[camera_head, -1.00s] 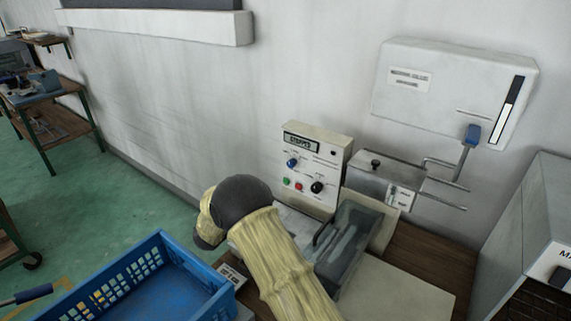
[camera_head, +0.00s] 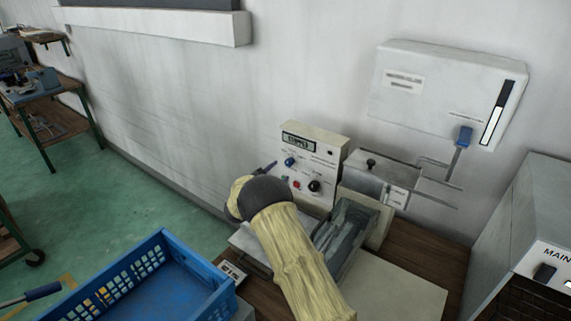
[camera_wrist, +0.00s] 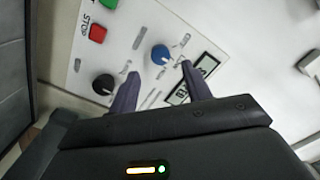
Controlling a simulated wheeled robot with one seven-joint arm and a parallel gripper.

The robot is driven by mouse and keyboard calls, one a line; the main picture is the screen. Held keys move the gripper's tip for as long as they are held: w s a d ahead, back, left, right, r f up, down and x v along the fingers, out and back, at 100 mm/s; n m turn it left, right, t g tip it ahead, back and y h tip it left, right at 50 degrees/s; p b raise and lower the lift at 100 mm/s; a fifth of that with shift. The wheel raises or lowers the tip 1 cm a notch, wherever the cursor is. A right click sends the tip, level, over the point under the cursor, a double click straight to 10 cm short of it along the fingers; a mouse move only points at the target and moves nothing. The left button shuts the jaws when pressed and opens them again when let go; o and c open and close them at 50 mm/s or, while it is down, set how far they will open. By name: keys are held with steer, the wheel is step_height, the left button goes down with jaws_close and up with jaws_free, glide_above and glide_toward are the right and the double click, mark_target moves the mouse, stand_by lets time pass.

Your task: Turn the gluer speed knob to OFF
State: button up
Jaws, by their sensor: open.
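The control panel (camera_head: 325,145) is a pale upright box with a digital display (camera_head: 299,142), a blue knob (camera_head: 290,161), a black knob (camera_head: 314,186) and a red button (camera_head: 297,184). Its labels are too small to tell which knob sets the gluer speed. In the wrist view, my gripper (camera_wrist: 159,68) is open and empty, pointing at the panel. The blue knob (camera_wrist: 161,55) appears between and just beyond the fingertips. The black knob (camera_wrist: 103,84) is left of the left finger. I see no contact. In the head view, my arm hides the panel's lower left.
A clear-covered tray unit (camera_head: 345,235) stands in front of the panel, close right of my arm. A metal box with rods (camera_head: 380,182) is right of the panel. A blue crate (camera_head: 150,285) is at the lower left. A white wall box (camera_head: 445,95) hangs above right.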

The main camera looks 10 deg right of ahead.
mark_target(287, 163)
steer(key=p+x, duration=0.1)
steer(key=x, duration=0.4)
steer(key=shift+d, duration=0.2)
steer(key=shift+w, duration=0.2)
steer(key=shift+a, duration=0.35)
steer(key=shift+d, duration=0.25)
steer(key=c, duration=1)
steer(key=shift+n, duration=0.5)
steer(key=n+b, duration=0.1)
steer(key=n, duration=0.2)
steer(key=shift+b, duration=0.35)
steer(key=n, duration=0.5)
steer(key=shift+r+n, duration=0.2)
steer(key=shift+n, duration=0.2)
